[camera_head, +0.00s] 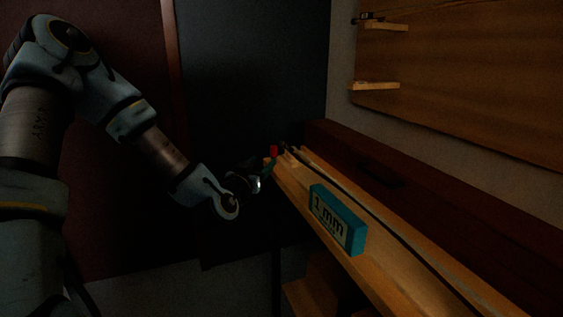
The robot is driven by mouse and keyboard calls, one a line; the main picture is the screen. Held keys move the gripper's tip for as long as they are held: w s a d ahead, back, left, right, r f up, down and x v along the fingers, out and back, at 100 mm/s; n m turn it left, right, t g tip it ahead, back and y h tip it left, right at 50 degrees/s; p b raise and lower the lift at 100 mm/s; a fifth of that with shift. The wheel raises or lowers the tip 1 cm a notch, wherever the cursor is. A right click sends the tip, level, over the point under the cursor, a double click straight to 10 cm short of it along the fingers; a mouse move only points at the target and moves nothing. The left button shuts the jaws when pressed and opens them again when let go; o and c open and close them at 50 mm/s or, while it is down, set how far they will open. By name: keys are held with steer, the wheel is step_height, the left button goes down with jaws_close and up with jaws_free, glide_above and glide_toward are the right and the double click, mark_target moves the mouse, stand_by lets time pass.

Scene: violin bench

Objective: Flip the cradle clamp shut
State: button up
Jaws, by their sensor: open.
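My gripper (268,170) is at the far end of the wooden bench (400,275), near the middle of the head view. It is small and dark here, and its fingers are hard to make out. A small red part (273,151) shows just above the fingers, at the bench's far left corner. It may belong to the cradle clamp, but I cannot tell its shape or whether the gripper touches it. Small dark parts (287,147) stand right beside it. The cradle itself is not clear in this dim view.
A dark wooden ledge (420,205) runs along the bench's right side. A wall panel with small pegs (375,86) hangs at upper right. The floor left of the bench looks clear.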

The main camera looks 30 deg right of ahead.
mark_target(272, 151)
steer(key=p+x, duration=0.1)
steer(key=x, duration=0.9)
steer(key=shift+w+d+p, duration=0.15)
steer(key=shift+w+p, duration=0.05)
steer(key=shift+p, duration=0.15)
jaws_close()
stand_by(0.9)
